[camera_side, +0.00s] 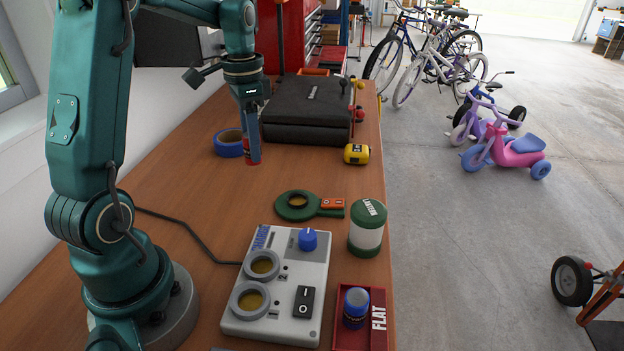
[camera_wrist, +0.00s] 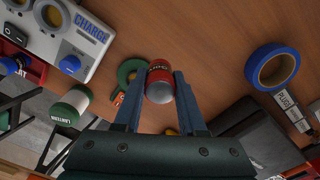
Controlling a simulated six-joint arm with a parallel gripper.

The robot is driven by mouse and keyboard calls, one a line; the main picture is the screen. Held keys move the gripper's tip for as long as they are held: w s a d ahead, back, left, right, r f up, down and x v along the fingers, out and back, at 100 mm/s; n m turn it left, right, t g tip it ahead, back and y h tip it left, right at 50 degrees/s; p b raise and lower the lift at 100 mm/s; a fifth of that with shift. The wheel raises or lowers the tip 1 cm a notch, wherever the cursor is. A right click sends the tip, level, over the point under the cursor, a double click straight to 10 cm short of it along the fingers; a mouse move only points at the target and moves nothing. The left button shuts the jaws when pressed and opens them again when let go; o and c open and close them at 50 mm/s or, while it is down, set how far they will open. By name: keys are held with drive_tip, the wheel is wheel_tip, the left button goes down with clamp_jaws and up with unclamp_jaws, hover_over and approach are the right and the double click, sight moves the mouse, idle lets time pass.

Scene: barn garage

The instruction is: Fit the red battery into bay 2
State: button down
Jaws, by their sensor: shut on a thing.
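My gripper (camera_side: 253,150) is shut on the red battery (camera_wrist: 159,72), over the wooden bench beside the blue tape roll. In the wrist view the battery sits between my two fingers (camera_wrist: 160,95), one end towards the camera. In the side view my fingers hide much of it. The grey charger (camera_side: 311,268) lies well away, nearer the side camera. It has two round bays with brass-coloured floors, both empty. Bay 2 (camera_side: 262,265) is the farther one, by a "2" mark; the other bay (camera_side: 250,300) is nearer. The charger also shows at upper left in the wrist view (camera_wrist: 84,43).
A blue battery (camera_side: 356,308) stands in the red FLAT tray (camera_side: 345,342). The green lantern (camera_side: 367,228), a green ring with handle (camera_side: 295,206), the blue tape roll (camera_side: 229,143), a yellow tape measure (camera_side: 356,154) and a black case (camera_side: 308,108) are around. A cable runs left of the charger.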

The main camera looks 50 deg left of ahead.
drive_tip(key=s+d+f+m, duration=0.1)
drive_tip(key=s+d+m, duration=0.35)
drive_tip(key=d, duration=0.45)
drive_tip(key=s+d+m, duration=0.4)
drive_tip(key=d+m, duration=0.1)
drive_tip(key=d, duration=0.3)
drive_tip(key=shift+s+d+f, duration=0.1)
drive_tip(key=shift+f, duration=1.2)
drive_tip(key=shift+s+d+f, duration=0.1)
drive_tip(key=shift+f, duration=1.2)
drive_tip(key=shift+f, duration=0.55)
drive_tip(key=c, duration=0.8)
unclamp_jaws()
drive_tip(key=shift+o, duration=0.2)
